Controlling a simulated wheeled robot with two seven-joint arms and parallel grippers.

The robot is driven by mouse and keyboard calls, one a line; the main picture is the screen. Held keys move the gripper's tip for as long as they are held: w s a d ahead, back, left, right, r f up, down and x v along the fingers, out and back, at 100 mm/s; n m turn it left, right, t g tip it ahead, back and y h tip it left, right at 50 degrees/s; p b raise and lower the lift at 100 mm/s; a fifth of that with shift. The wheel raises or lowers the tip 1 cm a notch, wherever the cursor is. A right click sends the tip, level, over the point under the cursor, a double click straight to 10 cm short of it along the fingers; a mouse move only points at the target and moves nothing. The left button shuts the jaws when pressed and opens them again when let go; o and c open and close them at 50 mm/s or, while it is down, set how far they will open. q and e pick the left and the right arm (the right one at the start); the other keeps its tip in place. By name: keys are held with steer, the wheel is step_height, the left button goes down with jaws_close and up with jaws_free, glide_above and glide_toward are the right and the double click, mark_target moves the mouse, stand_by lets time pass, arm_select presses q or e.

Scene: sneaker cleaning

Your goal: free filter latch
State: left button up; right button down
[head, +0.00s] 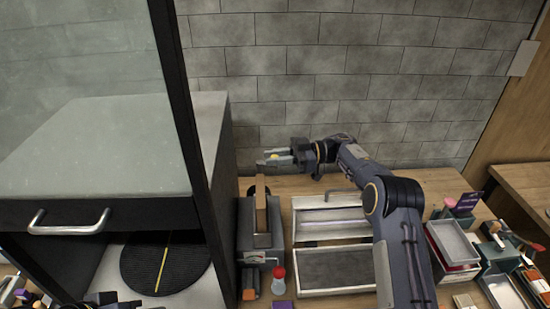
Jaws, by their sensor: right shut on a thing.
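My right gripper (279,158) reaches in from the right and points left, above the back of a grey box-shaped unit (247,230). It is shut on a small yellow thing (275,156), which is mostly hidden between the fingers. The grey unit stands beside the cabinet, with an upright brown panel (261,207) on top and a small gauge (255,259) on its front. I cannot make out which part is the filter latch. Only a dark bit of my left gripper (118,302) shows at the bottom edge, cut off, so its jaws are unclear.
A glass-fronted cabinet (185,110) with a metal handle (68,222) fills the left. Trays (335,272) lie right of the grey unit. A red-capped bottle (278,282) stands in front. Bins with tools (455,243) crowd the right. A grey brick wall (330,90) closes the back.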

steer(key=shift+a, duration=0.1)
stand_by(0.4)
steer(key=c, duration=1.3)
jaws_free()
steer(key=shift+c, duration=0.2)
steer(key=w+d+b, duration=0.1)
steer(key=d+b, duration=0.1)
steer(key=d, duration=0.5)
steer(key=shift+d, duration=0.35)
steer(key=shift+w, duration=0.1)
